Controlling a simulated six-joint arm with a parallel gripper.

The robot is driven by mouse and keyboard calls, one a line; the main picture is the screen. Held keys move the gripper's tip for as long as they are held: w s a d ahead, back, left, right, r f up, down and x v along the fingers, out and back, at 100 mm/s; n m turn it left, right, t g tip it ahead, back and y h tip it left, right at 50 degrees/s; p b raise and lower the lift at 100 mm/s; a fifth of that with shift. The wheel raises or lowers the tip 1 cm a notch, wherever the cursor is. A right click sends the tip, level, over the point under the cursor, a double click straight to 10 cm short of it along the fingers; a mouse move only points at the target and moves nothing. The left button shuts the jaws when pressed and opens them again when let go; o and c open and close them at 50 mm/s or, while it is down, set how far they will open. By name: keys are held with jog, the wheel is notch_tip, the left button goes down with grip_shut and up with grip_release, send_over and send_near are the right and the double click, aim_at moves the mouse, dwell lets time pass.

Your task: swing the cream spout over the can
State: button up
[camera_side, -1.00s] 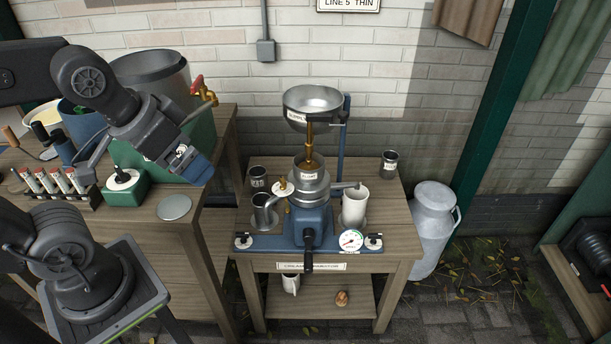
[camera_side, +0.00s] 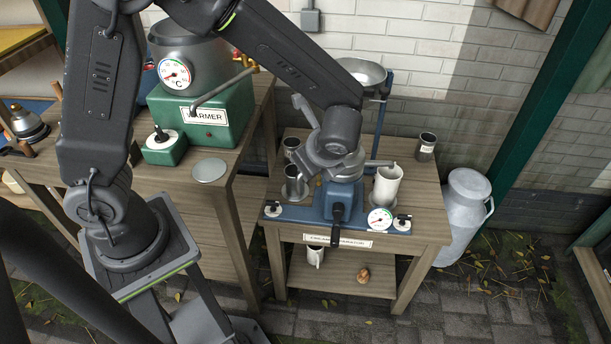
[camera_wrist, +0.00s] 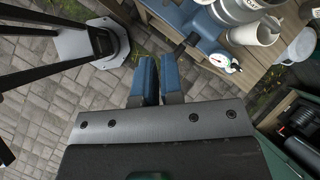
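The cream separator has a blue base (camera_side: 338,201) on the wooden stand. A thin metal spout (camera_side: 379,163) points right from it, over or beside a white can (camera_side: 387,187); I cannot tell which. A grey metal can (camera_side: 295,184) stands on the left. My wrist hides the separator's middle and any left spout. No label shows which spout is for cream. The white can is also in the wrist view (camera_wrist: 256,32). My gripper (camera_wrist: 158,62) has blue fingers almost together, with nothing visible between them. It is apart from the separator; my arm hides it in the side view.
A pressure-style gauge (camera_side: 380,220) and a crank (camera_side: 337,224) are at the stand's front. A dark cup (camera_side: 426,147) is at the right rear corner. A milk churn (camera_side: 466,212) stands right of the stand. The green warmer (camera_side: 205,114) is on the left table.

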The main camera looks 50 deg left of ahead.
jog(key=f+m, duration=0.1)
jog(key=w+d+f+m+y, duration=0.1)
jog(key=f, duration=0.1)
jog(key=f+m, duration=0.1)
jog(key=f, duration=0.1)
jog(key=shift+w+d+m, duration=0.2)
jog(key=shift+w+m, duration=0.2)
grip_shut()
jog(key=a+r+x, duration=0.1)
jog(key=a+x, duration=0.1)
jog(key=x, duration=1.1)
jog(key=shift+w+r, duration=0.35)
jog(key=shift+w, duration=0.05)
